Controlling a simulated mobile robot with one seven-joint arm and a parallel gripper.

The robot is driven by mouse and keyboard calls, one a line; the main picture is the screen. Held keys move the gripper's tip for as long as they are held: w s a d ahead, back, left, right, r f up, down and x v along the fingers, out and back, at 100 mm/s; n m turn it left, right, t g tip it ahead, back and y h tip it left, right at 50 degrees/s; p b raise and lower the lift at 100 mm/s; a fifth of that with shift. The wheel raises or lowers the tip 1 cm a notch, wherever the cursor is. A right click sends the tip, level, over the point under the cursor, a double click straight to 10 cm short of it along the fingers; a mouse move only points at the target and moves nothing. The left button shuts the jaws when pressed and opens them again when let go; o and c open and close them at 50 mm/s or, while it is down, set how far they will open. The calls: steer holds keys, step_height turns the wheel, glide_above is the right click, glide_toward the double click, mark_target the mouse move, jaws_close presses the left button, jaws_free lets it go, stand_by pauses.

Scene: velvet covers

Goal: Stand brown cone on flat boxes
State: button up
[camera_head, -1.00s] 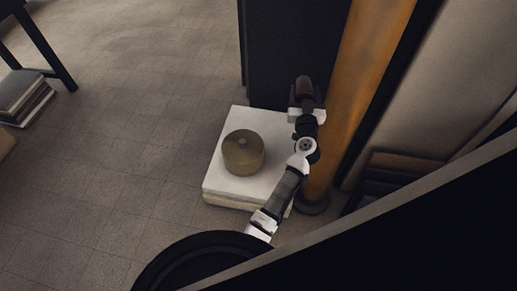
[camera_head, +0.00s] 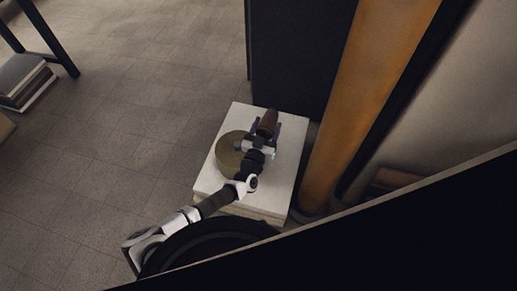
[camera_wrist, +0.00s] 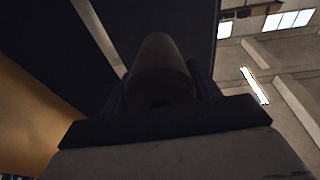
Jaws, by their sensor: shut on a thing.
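The brown cone (camera_head: 267,122) is in my gripper (camera_head: 265,130), which is shut on it. The cone shows dark between the fingers in the wrist view (camera_wrist: 160,70). In the head view my gripper and the cone are over the white-topped flat boxes (camera_head: 285,165), towards their far side. I cannot tell how high the cone is above the boxes or whether it touches them. A round olive-brown tin (camera_head: 229,163) stands on the boxes at the left, partly hidden behind my arm.
An orange-brown column (camera_head: 360,100) rises right of the boxes. A dark panel (camera_head: 300,60) stands behind them. A stack of books (camera_head: 25,83) lies at the far left near a dark table leg (camera_head: 55,45).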

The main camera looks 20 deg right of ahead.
step_height(320, 180, down, 20)
steer(key=b, duration=0.6)
steer(key=shift+a+f, duration=0.15)
steer(key=shift+a, duration=0.1)
steer(key=shift+f+b, duration=0.65)
steer(key=o, duration=1)
steer(key=shift+r, duration=0.15)
